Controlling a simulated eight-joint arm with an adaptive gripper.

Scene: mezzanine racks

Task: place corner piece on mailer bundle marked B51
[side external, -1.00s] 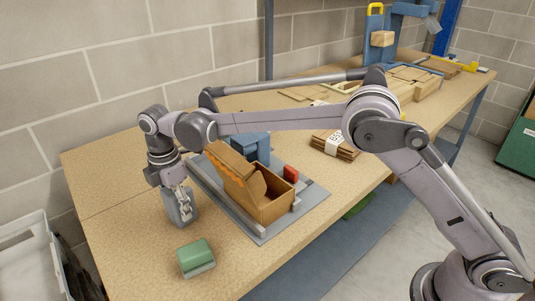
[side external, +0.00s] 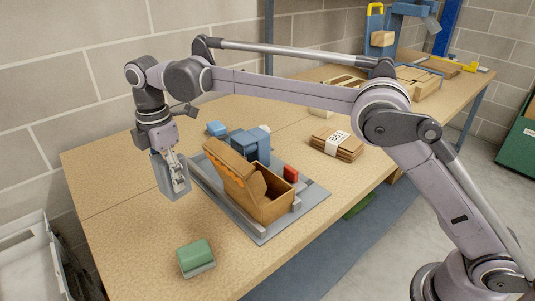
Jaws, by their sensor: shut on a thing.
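My gripper (side external: 177,174) is at the left of the bench, pointing down and shut on a grey corner piece (side external: 164,180). The piece hangs in the jaws above the bench top, left of the fixture, and the fingers cover part of it. A flat stack of brown mailers (side external: 350,150) lies on the bench, right of the fixture. A white band with dark marks (side external: 336,140) wraps it; the marks look like B51 but are small. My gripper is well to the left of this bundle and apart from it.
An open brown carton (side external: 262,203) stands in a grey fixture (side external: 262,236) with blue and red parts, between my gripper and the bundle. A green block on a grey base (side external: 195,256) sits at the front. More wooden items (side external: 420,84) lie at the back right.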

